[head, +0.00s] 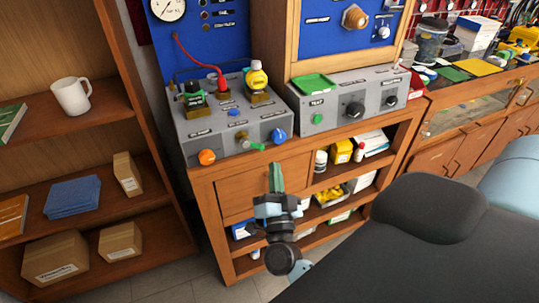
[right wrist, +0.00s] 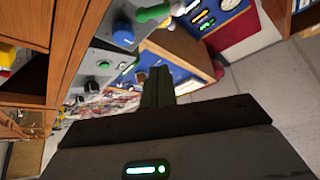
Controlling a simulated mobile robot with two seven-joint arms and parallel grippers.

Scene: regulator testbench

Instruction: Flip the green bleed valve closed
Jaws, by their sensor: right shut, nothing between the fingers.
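The green bleed valve lever (head: 257,146) sticks out near the front right edge of the left grey test panel (head: 184,135), beside a blue knob (head: 278,136). A green handle (right wrist: 152,13) also shows at the top of the right wrist view, with a blue knob (right wrist: 123,36) to its left. My right gripper (head: 276,165) is shut and empty. In the head view it appears just below and right of the lever, in front of the wooden bench; a gap shows between them. Its fingers (right wrist: 157,80) point toward the bench in the right wrist view. My left gripper is out of view.
An orange knob (head: 206,157) sits at the panel's front left. A green-topped fitting (head: 193,92) and a yellow one (head: 256,75) stand on top, with a red hose (head: 200,66) between. A second grey control box (head: 335,112) adjoins on the right. A shelf with a white mug (head: 71,96) stands left.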

